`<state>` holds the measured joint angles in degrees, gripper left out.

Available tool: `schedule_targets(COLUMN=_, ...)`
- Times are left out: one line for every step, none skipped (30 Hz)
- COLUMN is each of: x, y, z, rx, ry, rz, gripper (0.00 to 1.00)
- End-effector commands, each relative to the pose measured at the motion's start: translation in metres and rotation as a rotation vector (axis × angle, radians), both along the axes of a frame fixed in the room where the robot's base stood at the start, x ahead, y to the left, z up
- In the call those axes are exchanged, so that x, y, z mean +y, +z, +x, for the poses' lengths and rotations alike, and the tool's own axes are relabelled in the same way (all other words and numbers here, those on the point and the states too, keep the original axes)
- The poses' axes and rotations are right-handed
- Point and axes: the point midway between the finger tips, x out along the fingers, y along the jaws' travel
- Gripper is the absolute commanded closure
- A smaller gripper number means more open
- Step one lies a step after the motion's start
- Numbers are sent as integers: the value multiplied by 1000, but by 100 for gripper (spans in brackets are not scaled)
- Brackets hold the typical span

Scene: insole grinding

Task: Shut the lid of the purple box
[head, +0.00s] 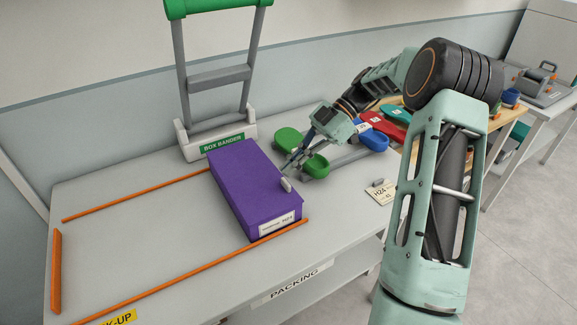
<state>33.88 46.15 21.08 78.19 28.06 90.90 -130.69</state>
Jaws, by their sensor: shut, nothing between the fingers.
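The purple box (247,186) lies on the table within the orange rails, long side running front to back. Its top is flat and covers the box, with no raised lid or gap that I can make out. A label is on its front end, and a small grey tab (287,184) is at its right edge. My gripper (289,170) is shut and empty, pointing down-left just beside the right edge of the box. I cannot tell whether it touches the box.
A box bander (217,139) stands behind the box. Green (316,166), blue (373,138) and red (386,123) insoles lie to the right. A tag card (380,193) is near the front edge. The table left of the box is clear.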

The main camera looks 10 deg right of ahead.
Motion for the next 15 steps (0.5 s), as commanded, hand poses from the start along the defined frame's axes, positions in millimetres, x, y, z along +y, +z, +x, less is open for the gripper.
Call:
schedule_targets(x=-2, y=-11, z=1, rx=-1, ry=-2, rz=1, gripper=100)
schedule_targets(x=-4, y=-14, z=1, rx=-1, ry=-2, rz=0, gripper=100)
schedule_targets(x=-5, y=-17, z=2, rx=0, ry=-1, rz=0, gripper=100)
schedule_targets(x=-6, y=-19, z=2, rx=0, ry=-1, rz=-1, gripper=100)
schedule_targets(x=-7, y=-21, z=2, rx=-1, ry=-1, rz=-1, gripper=100)
schedule_targets(x=-7, y=-24, z=2, rx=-1, ry=-1, rz=-1, gripper=100)
schedule_targets(x=-8, y=-25, z=3, rx=-1, ry=-1, rz=-1, gripper=100)
schedule_targets(x=-8, y=-27, z=3, rx=-1, ry=-1, rz=-1, gripper=100)
schedule_targets(x=-9, y=-29, z=3, rx=-1, ry=-1, rz=-1, gripper=100)
schedule_targets(x=-10, y=-30, z=3, rx=-1, ry=-1, rz=-1, gripper=100)
schedule_targets(x=-10, y=-31, z=3, rx=0, ry=-1, rz=-1, gripper=100)
schedule_targets(x=-11, y=-32, z=4, rx=0, ry=-1, rz=-2, gripper=100)
schedule_targets(x=-11, y=-33, z=4, rx=0, ry=-1, rz=-2, gripper=100)
schedule_targets(x=-11, y=-34, z=4, rx=0, ry=-1, rz=-2, gripper=100)
schedule_targets(x=-12, y=-34, z=4, rx=0, ry=-1, rz=-2, gripper=100)
